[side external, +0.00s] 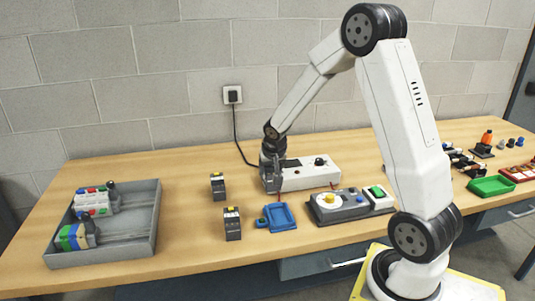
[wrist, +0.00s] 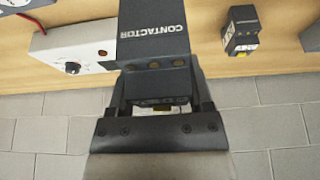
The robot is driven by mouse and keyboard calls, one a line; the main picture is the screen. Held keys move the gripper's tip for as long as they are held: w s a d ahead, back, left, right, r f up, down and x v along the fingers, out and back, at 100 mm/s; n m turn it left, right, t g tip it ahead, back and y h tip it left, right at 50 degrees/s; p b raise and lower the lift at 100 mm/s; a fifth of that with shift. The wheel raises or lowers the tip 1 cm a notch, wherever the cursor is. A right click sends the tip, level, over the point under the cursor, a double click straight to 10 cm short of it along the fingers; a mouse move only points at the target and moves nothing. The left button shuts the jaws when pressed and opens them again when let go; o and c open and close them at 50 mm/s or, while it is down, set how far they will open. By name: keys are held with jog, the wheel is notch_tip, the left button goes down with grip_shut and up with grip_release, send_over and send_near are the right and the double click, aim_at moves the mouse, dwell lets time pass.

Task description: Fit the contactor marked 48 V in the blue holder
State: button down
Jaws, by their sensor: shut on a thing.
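My gripper (side external: 271,160) is shut on a dark grey contactor (wrist: 154,34), which carries the word CONTACTOR in the wrist view. Its voltage mark cannot be read there. In the side view the gripper hangs in front of the white box, behind the blue holder (side external: 281,217), a shallow tray on the table. The held contactor is hard to make out in that view. Two other dark contactors with yellow tops stand left of the holder, a rear one (side external: 218,186) and a front one (side external: 232,223). Their marks are too small to read. One contactor (wrist: 241,31) also shows in the wrist view.
A white box (side external: 312,174) with a knob stands close behind the holder. A grey control panel (side external: 338,206) is just right of it. A grey tray (side external: 145,225) with several parts lies at the left. A green tray (side external: 491,186) is at the right.

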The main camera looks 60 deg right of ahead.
jog(key=shift+s+a+f, duration=0.2)
jog(key=shift+s+f, duration=0.7)
jog(key=shift+f, duration=0.05)
jog(key=shift+s+a+f, duration=0.2)
jog(key=shift+s+f, duration=0.7)
jog(key=shift+f, duration=0.05)
jog(key=shift+f, duration=0.2)
jog(key=shift+f, duration=2.65)
jog(key=shift+f, duration=0.65)
grip_release()
jog(key=shift+r, duration=0.15)
jog(key=v, duration=0.7)
jog(key=shift+r, duration=0.25)
jog(key=shift+s+a, duration=0.1)
